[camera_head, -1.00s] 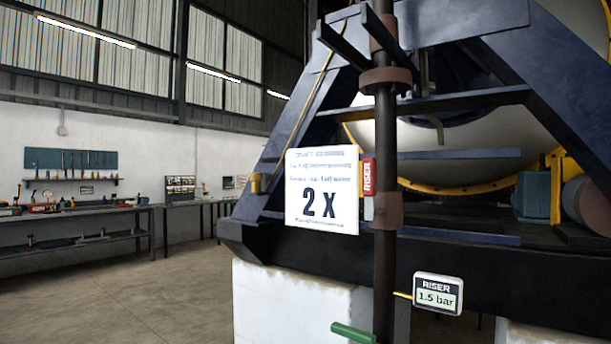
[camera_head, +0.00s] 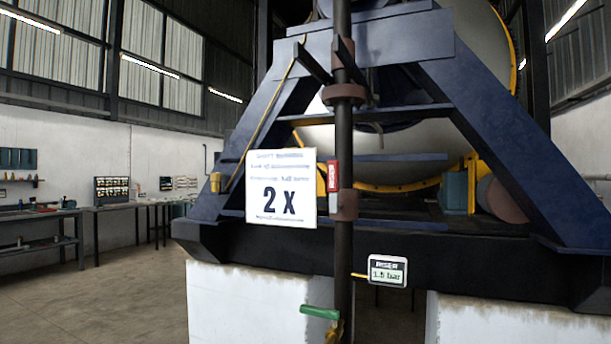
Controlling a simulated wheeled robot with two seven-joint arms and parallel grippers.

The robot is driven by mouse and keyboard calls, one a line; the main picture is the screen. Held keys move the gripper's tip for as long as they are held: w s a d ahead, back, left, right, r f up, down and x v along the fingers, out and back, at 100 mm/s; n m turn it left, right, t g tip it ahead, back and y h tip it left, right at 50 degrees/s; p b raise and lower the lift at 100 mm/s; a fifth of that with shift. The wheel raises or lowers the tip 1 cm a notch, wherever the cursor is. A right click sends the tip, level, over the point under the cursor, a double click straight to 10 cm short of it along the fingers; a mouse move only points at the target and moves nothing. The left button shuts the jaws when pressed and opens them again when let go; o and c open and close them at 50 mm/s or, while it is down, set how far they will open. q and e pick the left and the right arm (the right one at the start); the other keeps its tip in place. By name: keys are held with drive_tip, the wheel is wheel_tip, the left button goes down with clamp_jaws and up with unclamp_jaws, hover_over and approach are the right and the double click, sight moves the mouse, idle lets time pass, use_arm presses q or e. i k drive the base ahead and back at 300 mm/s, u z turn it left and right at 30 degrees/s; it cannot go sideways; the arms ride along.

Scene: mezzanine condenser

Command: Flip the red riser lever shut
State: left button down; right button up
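A dark vertical riser pipe (camera_head: 343,250) runs down the middle of the head view. A red lever or tag marked RISER (camera_head: 332,176) sits upright against its left side, beside a white sign; I cannot tell which it is. A green lever (camera_head: 320,312) sticks out to the left from a brass valve body (camera_head: 335,330) low on the pipe, at the bottom edge. A small display (camera_head: 388,271) labelled RISER, reading about 1.5 bar, stands right of the pipe. Neither of my grippers is in view.
A white sign (camera_head: 281,188) reading "2 X" hangs left of the pipe. A dark blue steel frame (camera_head: 480,130) carries a large pale vessel behind, on white blocks (camera_head: 250,305). Workbenches (camera_head: 130,206) line the left wall. The floor at left is clear.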

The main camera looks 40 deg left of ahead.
sight(334, 165)
drive_tip(key=u, duration=0.9)
